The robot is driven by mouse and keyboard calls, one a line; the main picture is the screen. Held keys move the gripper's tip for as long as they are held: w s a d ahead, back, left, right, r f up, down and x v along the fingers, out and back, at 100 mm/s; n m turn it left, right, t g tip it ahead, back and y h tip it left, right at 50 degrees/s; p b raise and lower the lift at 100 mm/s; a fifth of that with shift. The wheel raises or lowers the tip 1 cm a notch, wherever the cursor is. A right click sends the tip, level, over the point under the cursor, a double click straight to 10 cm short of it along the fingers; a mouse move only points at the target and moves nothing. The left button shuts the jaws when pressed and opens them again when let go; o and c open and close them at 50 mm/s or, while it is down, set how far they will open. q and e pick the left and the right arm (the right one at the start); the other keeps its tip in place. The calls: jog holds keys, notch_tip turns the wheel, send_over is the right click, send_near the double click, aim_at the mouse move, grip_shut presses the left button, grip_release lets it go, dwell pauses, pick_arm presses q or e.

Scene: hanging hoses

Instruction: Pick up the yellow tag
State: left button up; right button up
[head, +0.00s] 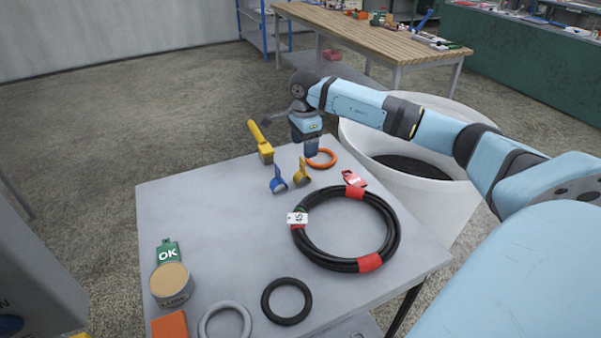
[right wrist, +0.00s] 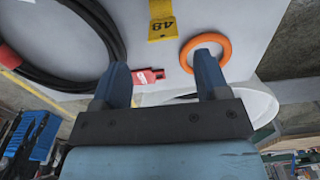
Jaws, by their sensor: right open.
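The yellow tag (head: 302,172) is on the grey table near its far edge, between a blue tag (head: 278,180) and an orange ring (head: 321,158). In the right wrist view the yellow tag (right wrist: 162,22) shows a dark number and lies beyond my fingertips, beside the orange ring (right wrist: 205,46). My right gripper (head: 311,147) points down near the table's far edge, just behind the tag. In the right wrist view its two blue fingers (right wrist: 162,72) are apart with nothing held between them. My left gripper is not in view.
A black hose coil (head: 390,215) with red bands, a red tag (head: 354,179) and a white tag (head: 297,218) lies on the table (head: 200,215). A yellow-handled tool (head: 258,136) is at the far edge. A white bin (head: 450,205) stands behind. The table's middle left is clear.

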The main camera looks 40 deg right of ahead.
aim_at(302, 162)
jog(key=f, duration=0.6)
jog(key=shift+w+a+f, duration=0.1)
jog(key=shift+w+f, duration=0.15)
jog(key=shift+f, duration=0.15)
jog(key=c, duration=1)
